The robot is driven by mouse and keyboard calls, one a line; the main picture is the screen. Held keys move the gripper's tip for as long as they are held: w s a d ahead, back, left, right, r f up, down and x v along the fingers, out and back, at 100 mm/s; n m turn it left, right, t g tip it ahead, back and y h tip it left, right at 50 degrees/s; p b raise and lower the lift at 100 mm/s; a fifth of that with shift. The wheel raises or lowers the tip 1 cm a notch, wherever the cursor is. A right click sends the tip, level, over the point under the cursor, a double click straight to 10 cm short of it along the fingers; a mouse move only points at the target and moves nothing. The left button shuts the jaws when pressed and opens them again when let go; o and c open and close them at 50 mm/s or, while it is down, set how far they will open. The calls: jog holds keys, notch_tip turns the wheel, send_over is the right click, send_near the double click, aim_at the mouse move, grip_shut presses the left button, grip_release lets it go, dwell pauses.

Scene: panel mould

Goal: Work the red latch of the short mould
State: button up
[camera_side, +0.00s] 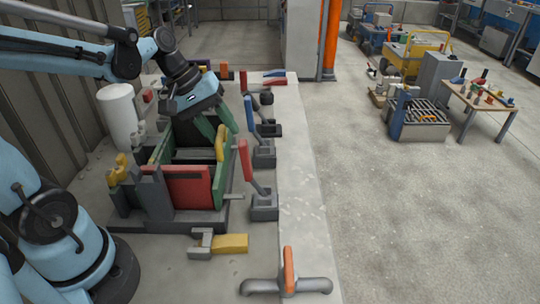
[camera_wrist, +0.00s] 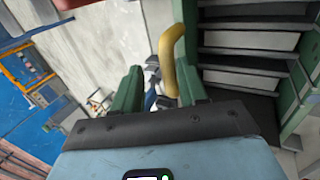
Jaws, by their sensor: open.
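The mould has a red front panel (camera_side: 188,187), green side walls and an open top with dark slats inside. A red latch lever (camera_side: 245,161) stands nearly upright on a dark base to the right of the mould. My gripper (camera_side: 217,128) is over the mould's far right part, its green fingers apart and pointing down, away from the red latch. A yellow curved handle (camera_side: 220,143) on the mould's right side is close below the fingers. In the wrist view my gripper (camera_wrist: 160,82) is open, and the yellow handle (camera_wrist: 171,60) shows between the fingers; contact cannot be told.
A blue latch lever (camera_side: 249,113) stands behind the red one. A yellow block clamp (camera_side: 231,243) and an orange-handled bar (camera_side: 289,268) lie in front. A white cylinder (camera_side: 118,118) stands at left. The bench's right strip is mostly clear.

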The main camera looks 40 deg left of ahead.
jog(key=shift+o, duration=0.5)
jog(key=shift+o, duration=0.4)
jog(key=shift+r, duration=0.1)
notch_tip(320, 180, up, 14)
jog(key=m, duration=1.8)
send_over(249, 158)
jog(key=s+a, duration=0.3)
jog(key=a, duration=0.1)
jog(key=shift+g+y, duration=0.3)
jog(key=shift+s+a+f+x, duration=0.1)
jog(key=shift+s+a+x, duration=0.05)
jog(key=shift+x, duration=2.55)
jog(key=shift+s+a+f+x, duration=0.1)
jog(key=shift+s+a+x, duration=0.1)
jog(key=shift+x, duration=2.55)
jog(key=shift+s+a+f+x, duration=0.1)
jog(key=shift+s+x, duration=0.05)
jog(key=shift+x, duration=2.55)
grip_shut()
